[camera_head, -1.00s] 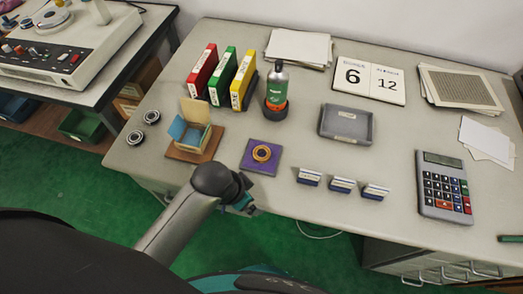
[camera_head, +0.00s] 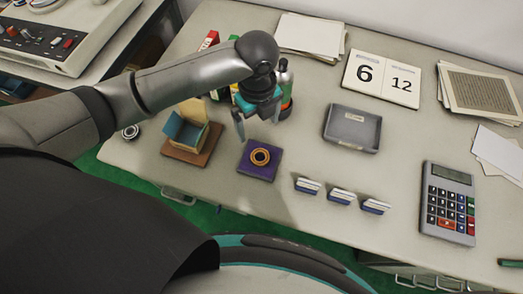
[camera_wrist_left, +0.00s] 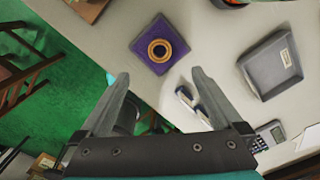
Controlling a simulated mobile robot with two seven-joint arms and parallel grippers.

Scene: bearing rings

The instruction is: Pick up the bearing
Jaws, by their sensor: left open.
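The bearing is a gold-orange ring (camera_head: 260,157) lying flat on a purple square pad (camera_head: 246,168) near the table's front edge. In the left wrist view the ring (camera_wrist_left: 160,50) lies on the pad (camera_wrist_left: 140,45), just beyond the fingertips. My left gripper (camera_head: 258,120) is open and empty above the table, its fingers pointing down over the area just behind the pad. In the left wrist view its two fingers (camera_wrist_left: 160,76) are spread wide, with nothing between them. The right gripper is in neither view.
A small open box (camera_head: 188,132) on a brown board stands left of the pad. A metal ring (camera_head: 130,132) lies further left. A bottle and binders stand behind my gripper, partly hidden. A grey tray (camera_head: 352,129) and several small blue-white blocks (camera_head: 341,197) lie to the right.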

